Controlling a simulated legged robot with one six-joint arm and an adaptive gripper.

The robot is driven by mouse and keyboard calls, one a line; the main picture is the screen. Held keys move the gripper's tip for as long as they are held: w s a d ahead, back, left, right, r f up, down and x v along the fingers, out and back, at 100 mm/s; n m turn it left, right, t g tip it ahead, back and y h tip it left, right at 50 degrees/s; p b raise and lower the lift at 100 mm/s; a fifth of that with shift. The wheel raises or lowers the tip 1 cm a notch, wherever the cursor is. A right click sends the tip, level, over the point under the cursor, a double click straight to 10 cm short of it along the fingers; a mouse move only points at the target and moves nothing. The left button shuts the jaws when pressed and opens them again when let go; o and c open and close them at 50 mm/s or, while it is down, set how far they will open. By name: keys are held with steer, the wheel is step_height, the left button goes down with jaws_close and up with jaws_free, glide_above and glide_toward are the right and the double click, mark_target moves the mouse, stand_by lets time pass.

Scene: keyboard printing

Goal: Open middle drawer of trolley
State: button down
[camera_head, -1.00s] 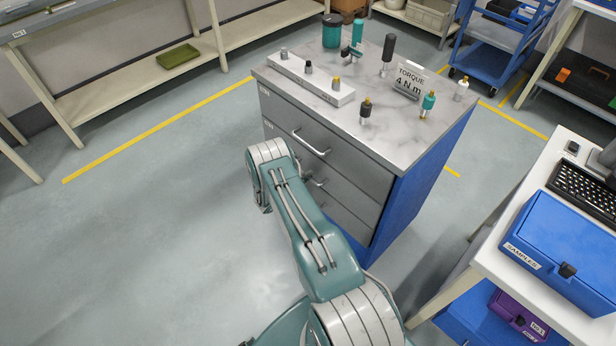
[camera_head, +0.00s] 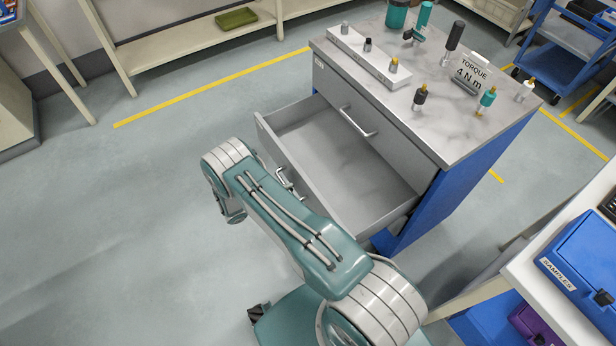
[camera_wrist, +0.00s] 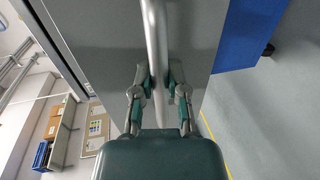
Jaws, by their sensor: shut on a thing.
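The trolley (camera_head: 395,122) is a grey cabinet with blue sides and a marble-look top. Its middle drawer (camera_head: 340,165) is pulled out far, and its grey interior looks empty. The top drawer above it is shut, with its bar handle (camera_head: 357,122) showing. In the wrist view my gripper (camera_wrist: 160,82) is shut on the vertical-looking metal handle (camera_wrist: 157,35) of the drawer front (camera_wrist: 100,30), one finger on each side. In the head view my arm partly hides the drawer front, and the gripper is mostly hidden behind it.
On the trolley top stand a white block (camera_head: 369,54) with pegs, several tool bits and a torque sign (camera_head: 472,73). At the right a white table (camera_head: 540,285) carries a blue samples case (camera_head: 590,255). Floor at the left is clear.

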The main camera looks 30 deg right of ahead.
steer(key=a, duration=0.5)
steer(key=shift+s+f, duration=0.2)
steer(key=shift+s, duration=0.15)
steer(key=c, duration=0.6)
jaws_free()
steer(key=shift+c, duration=0.2)
steer(key=shift+w, duration=0.1)
steer(key=shift+a+r, duration=0.1)
steer(key=w+v, duration=0.1)
steer(key=v, duration=1)
steer(key=shift+s+a, duration=0.4)
steer(key=shift+a, duration=0.05)
